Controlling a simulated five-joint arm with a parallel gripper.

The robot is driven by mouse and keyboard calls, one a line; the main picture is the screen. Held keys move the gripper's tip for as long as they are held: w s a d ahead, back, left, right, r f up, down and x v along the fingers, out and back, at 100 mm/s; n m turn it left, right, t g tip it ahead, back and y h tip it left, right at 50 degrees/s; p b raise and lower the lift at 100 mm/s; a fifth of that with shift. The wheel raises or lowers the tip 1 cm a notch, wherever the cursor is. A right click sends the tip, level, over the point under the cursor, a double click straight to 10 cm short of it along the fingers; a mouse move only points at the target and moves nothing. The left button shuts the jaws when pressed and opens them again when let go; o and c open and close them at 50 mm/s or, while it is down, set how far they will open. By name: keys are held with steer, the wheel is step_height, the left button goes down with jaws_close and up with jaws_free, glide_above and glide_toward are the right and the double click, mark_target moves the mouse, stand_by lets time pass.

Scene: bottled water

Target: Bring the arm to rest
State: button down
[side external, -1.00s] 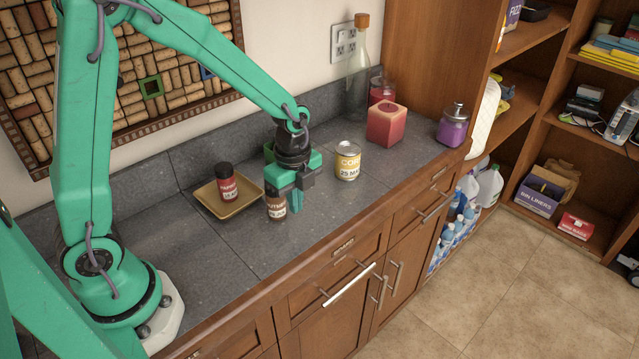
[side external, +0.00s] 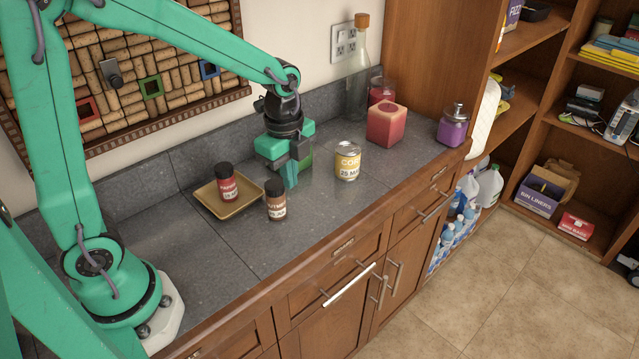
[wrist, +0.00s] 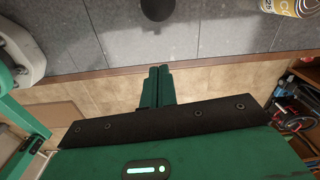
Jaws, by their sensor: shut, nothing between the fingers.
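My gripper (side external: 291,181) hangs above the counter in the side view, pointing down, with its fingers together. In the wrist view the two fingers (wrist: 157,84) lie side by side with nothing between them. The arm reaches across from the left. A brown jar with a black lid (side external: 276,200) stands upright on the counter, just in front of my gripper and apart from it. A dark round lid (wrist: 157,9) shows at the top of the wrist view.
A red-labelled jar (side external: 227,184) stands in a tan tray (side external: 240,206). A corn can (side external: 347,163) stands right of my gripper, and a dark green thing (side external: 307,163) is partly hidden behind it.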

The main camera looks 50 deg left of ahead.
steer(key=s+a+r+n+t, duration=0.2)
steer(key=s+r+n+t, duration=0.3)
steer(key=s+r+n, duration=0.6)
steer(key=shift+s+a+n, duration=0.25)
steer(key=shift+s+n, duration=0.9)
steer(key=shift+n, duration=1.65)
